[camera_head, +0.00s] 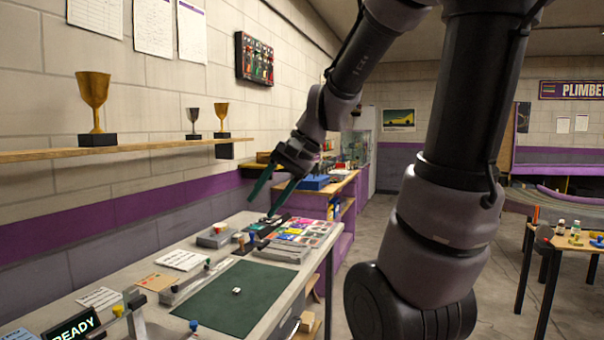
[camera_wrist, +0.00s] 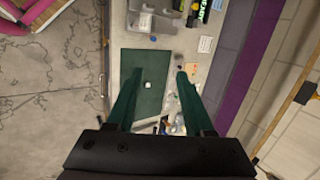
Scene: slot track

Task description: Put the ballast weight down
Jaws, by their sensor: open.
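A small pale block (camera_head: 236,290), which looks like the ballast weight, rests on the dark green mat (camera_head: 215,312) on the bench. It also shows in the wrist view (camera_wrist: 148,85), on the mat (camera_wrist: 137,62) and between the lines of the fingers. My gripper (camera_head: 262,204) has green fingers, spread apart with nothing between them. It is above the bench, beyond the mat in the head view. In the wrist view my gripper (camera_wrist: 159,73) is open and well clear of the block.
The bench (camera_head: 225,262) also holds a grey tray (camera_head: 285,250), a small cup (camera_head: 219,228), cards and a READY sign (camera_head: 72,328). A wooden shelf (camera_head: 150,147) with trophies runs along the wall. Another table (camera_head: 560,243) stands at right.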

